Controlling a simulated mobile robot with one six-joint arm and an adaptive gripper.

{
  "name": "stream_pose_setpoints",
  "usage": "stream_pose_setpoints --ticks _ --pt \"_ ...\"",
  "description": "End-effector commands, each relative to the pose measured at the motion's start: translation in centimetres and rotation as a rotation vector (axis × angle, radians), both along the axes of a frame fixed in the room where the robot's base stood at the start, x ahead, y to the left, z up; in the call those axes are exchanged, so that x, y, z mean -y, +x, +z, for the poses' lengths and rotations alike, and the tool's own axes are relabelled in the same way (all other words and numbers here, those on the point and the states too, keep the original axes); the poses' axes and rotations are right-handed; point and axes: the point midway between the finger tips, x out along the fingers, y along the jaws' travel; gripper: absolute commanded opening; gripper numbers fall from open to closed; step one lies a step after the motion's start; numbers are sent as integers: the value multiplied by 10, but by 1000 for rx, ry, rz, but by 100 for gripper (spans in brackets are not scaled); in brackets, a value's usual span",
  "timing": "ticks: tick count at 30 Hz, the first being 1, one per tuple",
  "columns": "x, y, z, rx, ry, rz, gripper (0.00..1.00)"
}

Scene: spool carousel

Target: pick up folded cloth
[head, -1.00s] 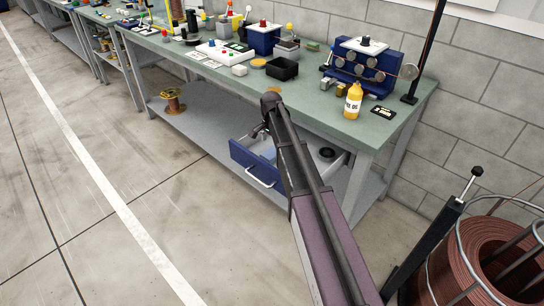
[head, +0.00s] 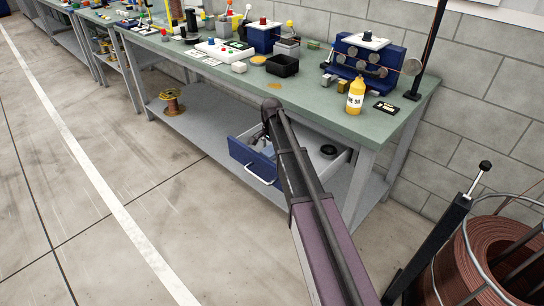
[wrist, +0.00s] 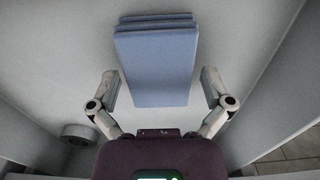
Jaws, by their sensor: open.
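The folded cloth (wrist: 155,65) is a light blue stack of flat layers lying on the pale drawer floor in the wrist view. My gripper (wrist: 161,88) is open, with one finger to the left and one to the right of the cloth's near part. Gaps show between both fingers and the cloth, and nothing is held. In the head view the blue-fronted drawer (head: 252,160) is pulled out under the bench. My arm reaches over it and hides much of the inside, including most of the cloth and gripper.
A dark round item (head: 328,151) lies in the drawer's right part; a round item (wrist: 78,134) shows lower left in the wrist view. Drawer walls rise on both sides. The bench top (head: 310,98) overhangs, with a yellow bottle (head: 355,97) and a black bin (head: 282,65) on it.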

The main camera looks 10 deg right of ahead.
Motion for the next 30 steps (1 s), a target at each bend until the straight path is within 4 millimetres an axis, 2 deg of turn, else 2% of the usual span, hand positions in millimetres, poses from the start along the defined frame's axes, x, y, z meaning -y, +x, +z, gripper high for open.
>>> stream_pose_setpoints --ticks 20,23,26,27,30 --pt "0 0 -3 0 0 0 100" --pt "0 0 -3 0 0 0 76" --pt "0 0 -3 0 0 0 46" --pt "0 0 -3 0 0 0 42" --pt "0 0 -3 0 0 0 42"
